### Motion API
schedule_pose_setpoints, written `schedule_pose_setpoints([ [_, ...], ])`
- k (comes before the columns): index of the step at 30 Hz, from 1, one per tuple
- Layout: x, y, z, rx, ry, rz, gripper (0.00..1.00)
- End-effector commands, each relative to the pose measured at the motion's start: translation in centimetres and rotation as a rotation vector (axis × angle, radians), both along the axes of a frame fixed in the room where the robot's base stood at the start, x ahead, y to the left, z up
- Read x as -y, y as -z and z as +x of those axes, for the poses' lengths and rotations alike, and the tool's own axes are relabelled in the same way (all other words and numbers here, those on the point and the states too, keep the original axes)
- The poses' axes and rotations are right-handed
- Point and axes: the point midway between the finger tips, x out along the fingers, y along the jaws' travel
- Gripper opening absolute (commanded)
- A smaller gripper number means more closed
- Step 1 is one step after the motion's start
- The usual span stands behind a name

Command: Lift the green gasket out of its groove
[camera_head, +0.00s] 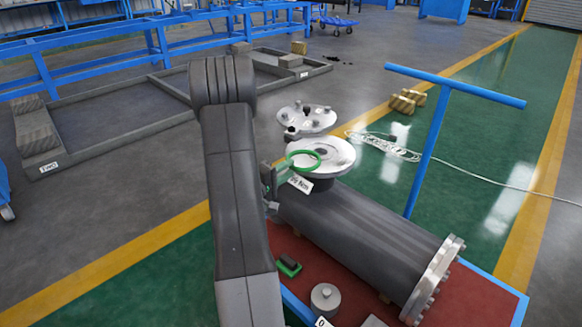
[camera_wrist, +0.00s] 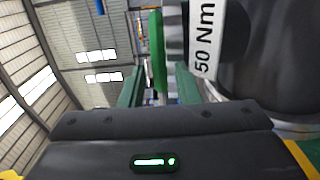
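The green gasket (camera_head: 317,153) is a thin ring. In the head view it is off-centre to the left over the pale round flange (camera_head: 338,157) of the grey shell (camera_head: 350,228). In the wrist view the gasket (camera_wrist: 157,50) is edge-on and stands apart from the dark flange body beside the "50 Nm" label (camera_wrist: 204,40). My gripper (camera_head: 280,176) is at the gasket's left near edge. Its two green fingers (camera_wrist: 158,88) lie on either side of the gasket's near end and appear shut on it. The exact finger contact is hard to see. The groove is not clearly visible.
A loose round cover with bolts (camera_head: 306,118) lies behind the flange. The shell's bolted end flange (camera_head: 436,280) is at the lower right. A blue T-shaped handle (camera_head: 428,150) rises behind the shell. A grey weight-like cylinder (camera_head: 325,299) stands on the red surface (camera_head: 480,300).

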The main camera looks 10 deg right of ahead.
Motion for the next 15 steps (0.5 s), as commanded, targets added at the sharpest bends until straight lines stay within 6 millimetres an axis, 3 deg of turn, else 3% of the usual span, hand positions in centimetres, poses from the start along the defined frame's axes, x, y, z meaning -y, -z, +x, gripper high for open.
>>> schedule_pose_setpoints([
  [15, 0.99, -0.02, 0.64, 0.0, -0.001, -0.001, 0.27],
])
